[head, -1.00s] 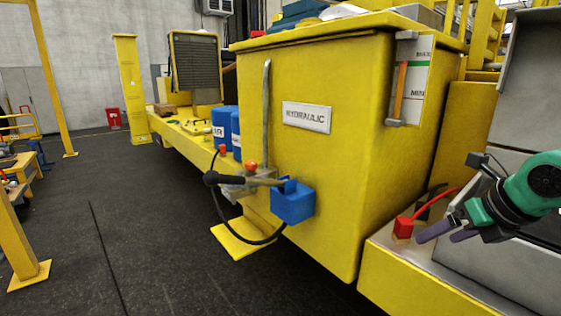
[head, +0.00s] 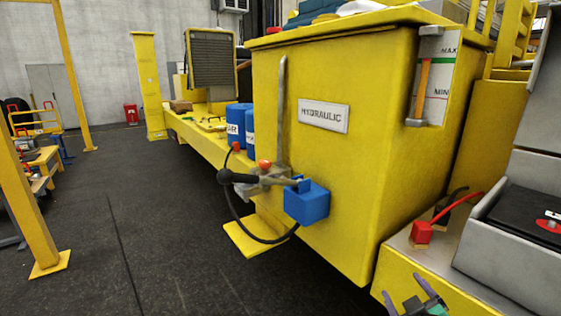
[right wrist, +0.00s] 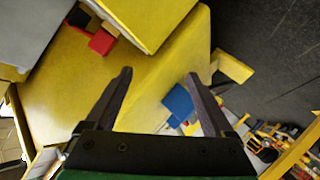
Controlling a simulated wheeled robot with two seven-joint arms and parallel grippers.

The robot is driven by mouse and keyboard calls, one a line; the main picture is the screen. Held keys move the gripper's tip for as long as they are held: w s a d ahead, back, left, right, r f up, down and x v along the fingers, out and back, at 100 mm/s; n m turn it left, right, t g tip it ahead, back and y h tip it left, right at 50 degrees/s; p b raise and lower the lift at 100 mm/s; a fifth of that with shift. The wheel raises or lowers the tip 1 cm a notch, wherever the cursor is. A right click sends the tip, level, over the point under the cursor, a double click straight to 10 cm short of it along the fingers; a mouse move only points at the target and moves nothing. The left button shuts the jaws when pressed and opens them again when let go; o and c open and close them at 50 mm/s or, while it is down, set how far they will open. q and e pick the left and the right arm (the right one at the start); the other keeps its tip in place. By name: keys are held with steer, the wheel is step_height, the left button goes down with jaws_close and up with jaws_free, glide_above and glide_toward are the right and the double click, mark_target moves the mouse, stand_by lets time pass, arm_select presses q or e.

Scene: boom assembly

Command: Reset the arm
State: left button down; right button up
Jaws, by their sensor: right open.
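My right gripper (head: 405,290) shows at the bottom edge of the head view, low in front of the yellow ledge. Its two dark fingers are apart with nothing between them. In the right wrist view the open fingers (right wrist: 160,73) point over yellow machine surfaces. My left gripper is not in view, and most of my right arm is out of the head view.
The yellow hydraulic tank (head: 335,170) fills the middle. A blue block (head: 308,205) with a black-handled lever (head: 240,178) and hose sticks out from it. A red block (head: 422,233) with a red cable sits on the ledge. Dark floor (head: 110,230) is open at left.

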steer(key=s+a+f+m+g+y, duration=0.35)
steer(key=s+f+g, duration=0.75)
steer(key=s+f, duration=0.75)
steer(key=s+f+h, duration=0.1)
steer(key=s+f, duration=0.2)
steer(key=f, duration=2.1)
steer(key=s+d+f+g, duration=0.2)
steer(key=s+f, duration=1)
steer(key=s, duration=0.4)
steer(key=shift+d+f, duration=0.15)
steer(key=shift+f, duration=0.2)
steer(key=shift+c, duration=0.4)
